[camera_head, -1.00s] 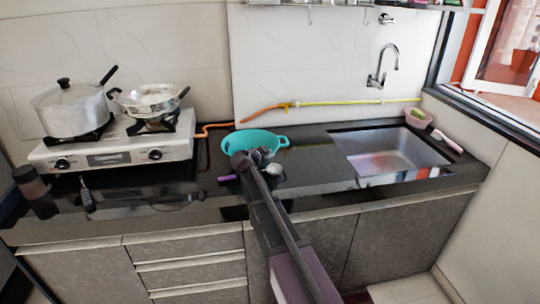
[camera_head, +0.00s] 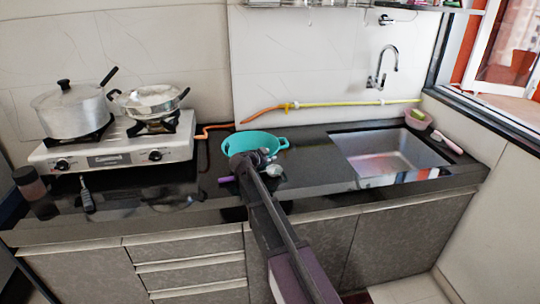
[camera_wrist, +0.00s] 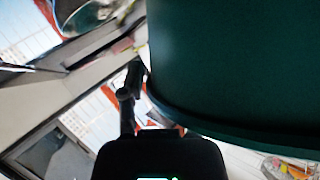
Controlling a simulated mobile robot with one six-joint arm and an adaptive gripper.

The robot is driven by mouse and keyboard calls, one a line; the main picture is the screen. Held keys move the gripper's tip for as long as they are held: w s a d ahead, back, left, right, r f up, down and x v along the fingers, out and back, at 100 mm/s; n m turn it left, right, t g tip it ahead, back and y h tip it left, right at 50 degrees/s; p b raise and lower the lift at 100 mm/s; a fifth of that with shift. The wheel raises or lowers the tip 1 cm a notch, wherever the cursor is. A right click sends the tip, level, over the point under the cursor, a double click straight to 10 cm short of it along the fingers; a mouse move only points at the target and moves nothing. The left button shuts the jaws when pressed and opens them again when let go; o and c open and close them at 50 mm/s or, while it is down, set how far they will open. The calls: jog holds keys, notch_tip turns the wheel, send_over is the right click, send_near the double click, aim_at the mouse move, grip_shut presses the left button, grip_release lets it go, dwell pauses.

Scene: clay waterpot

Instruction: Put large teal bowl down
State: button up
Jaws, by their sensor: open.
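The large teal bowl (camera_head: 255,138) is on the black countertop near the back wall, between the stove and the sink. My gripper (camera_head: 262,158) is at the bowl's front side, and my arm hides part of the near side. In the wrist view the bowl (camera_wrist: 235,70) is very close and fills the upper right as a dark teal wall with a curved rim. One dark finger (camera_wrist: 129,95) shows just left of that wall. The other finger is hidden. My gripper is open, close beside the bowl; contact cannot be told.
A white stove (camera_head: 115,155) with a lidded pot (camera_head: 72,112) and a pan (camera_head: 150,100) stands at left. The sink (camera_head: 388,152) is at right. A dark jar (camera_head: 30,184) is at the front left. An orange hose (camera_head: 262,114) runs along the wall behind the bowl.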

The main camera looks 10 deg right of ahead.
jog(key=p+v, duration=0.3)
jog(key=v, duration=0.8)
jog(key=shift+s, duration=0.1)
jog(key=s+d+f+n+g, duration=0.1)
jog(key=s+d, duration=0.1)
jog(key=s+d+f+n+g+y, duration=0.1)
jog(key=s+f, duration=0.1)
jog(key=s, duration=0.1)
jog(key=s+d+f+g, duration=0.1)
jog(key=s+d+f, duration=0.1)
jog(key=shift+s+d+n+g, duration=0.3)
jog(key=shift+d+n+g, duration=0.05)
jog(key=shift+n+g, duration=0.05)
jog(key=s+f+n+g+y, duration=0.3)
jog(key=s+n+y, duration=0.1)
jog(key=s, duration=0.6)
jog(key=s+f+n+g+y, duration=0.3)
jog(key=s+n, duration=0.4)
jog(key=s, duration=0.3)
jog(key=shift+s+d+f+y, duration=0.3)
jog(key=shift+d+f+y, duration=0.15)
jog(key=shift+f+y, duration=0.3)
jog(key=shift+d+r, duration=0.1)
jog(key=shift+d, duration=0.05)
